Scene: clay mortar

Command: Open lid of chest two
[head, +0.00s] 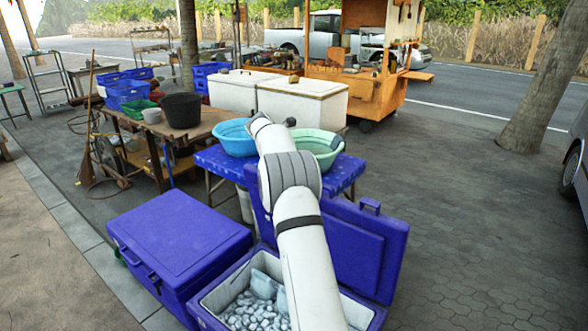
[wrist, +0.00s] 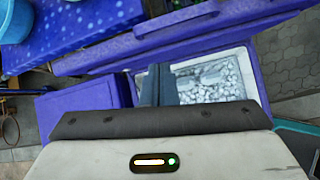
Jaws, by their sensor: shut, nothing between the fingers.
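Two blue chests stand side by side in the head view. The left chest (head: 178,243) has its lid shut. The right chest (head: 203,311) is open, with pale ice and wrapped lumps inside; its lid (head: 385,250) stands raised at the back, a handle on its edge. No label shows which is chest two. My arm crosses in front of the open chest and hides part of it and its lid. In the wrist view my gripper (wrist: 158,75) is shut and empty, seen against the open chest's ice (wrist: 212,80), with the lid edge (wrist: 110,62) beyond it.
A blue table (head: 215,160) with a blue basin (head: 235,138) and a green basin (head: 318,146) stands behind the chests. A wooden workbench (head: 150,130) is at left, white freezers (head: 300,100) behind. Paving (head: 470,220) is clear at right, before a tree and car.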

